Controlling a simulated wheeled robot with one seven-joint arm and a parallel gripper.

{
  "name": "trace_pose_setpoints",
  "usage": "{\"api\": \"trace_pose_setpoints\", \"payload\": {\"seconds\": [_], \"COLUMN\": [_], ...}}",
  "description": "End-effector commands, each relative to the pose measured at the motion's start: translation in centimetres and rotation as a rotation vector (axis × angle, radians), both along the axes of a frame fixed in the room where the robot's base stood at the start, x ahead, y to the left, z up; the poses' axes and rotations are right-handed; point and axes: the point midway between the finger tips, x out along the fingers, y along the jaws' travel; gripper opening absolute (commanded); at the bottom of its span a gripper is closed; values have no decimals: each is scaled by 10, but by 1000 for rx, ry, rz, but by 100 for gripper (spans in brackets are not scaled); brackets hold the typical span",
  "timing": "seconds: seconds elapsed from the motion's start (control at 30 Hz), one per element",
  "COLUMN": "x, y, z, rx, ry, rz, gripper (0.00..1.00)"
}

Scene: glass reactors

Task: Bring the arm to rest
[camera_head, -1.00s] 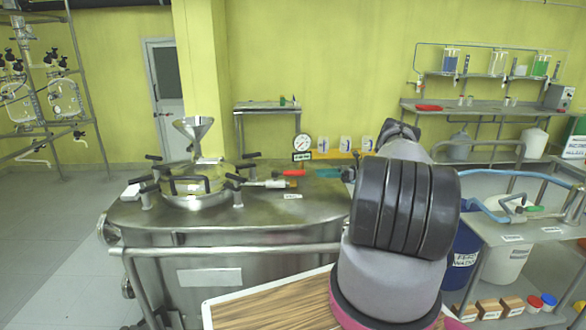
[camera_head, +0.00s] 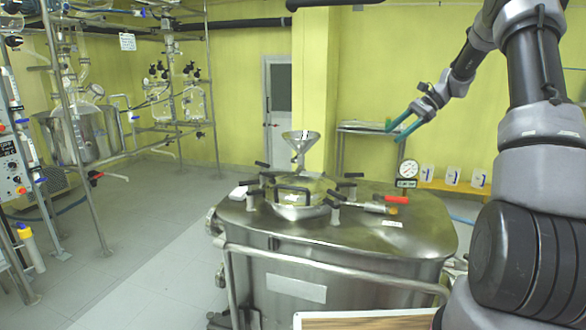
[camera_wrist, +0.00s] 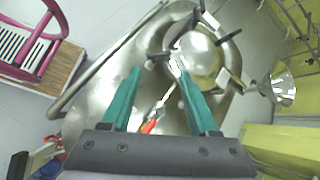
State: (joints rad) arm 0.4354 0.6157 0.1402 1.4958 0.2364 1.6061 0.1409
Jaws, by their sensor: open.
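My gripper (camera_head: 404,128) is raised in the air in the head view, above the right part of the steel reactor (camera_head: 407,239). Its two teal fingers are apart with nothing between them. In the wrist view my gripper (camera_wrist: 159,92) points down toward the reactor's top, well clear of it. The fingers are spread there too. My arm reaches up along the right side of the head view and bends toward the gripper.
The reactor lid carries a funnel (camera_head: 300,141) and several dark clamp handles. A red-handled tool (camera_head: 396,199) and a pressure gauge (camera_head: 407,170) are near its right side. Glass reactors on metal frames stand at left. The grey floor (camera_head: 130,230) at left is open.

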Motion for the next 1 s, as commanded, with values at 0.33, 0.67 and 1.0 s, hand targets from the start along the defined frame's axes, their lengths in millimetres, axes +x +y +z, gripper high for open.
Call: {"api": "trace_pose_setpoints", "payload": {"seconds": [0.33,0.67,1.0], "x": [-112,-235,-339], "y": [61,88,90], "z": [96,137,131], "rx": [-332,-595,-792], "ry": [-269,-553,-831], "rz": [199,361,485], "gripper": [61,61,61]}}
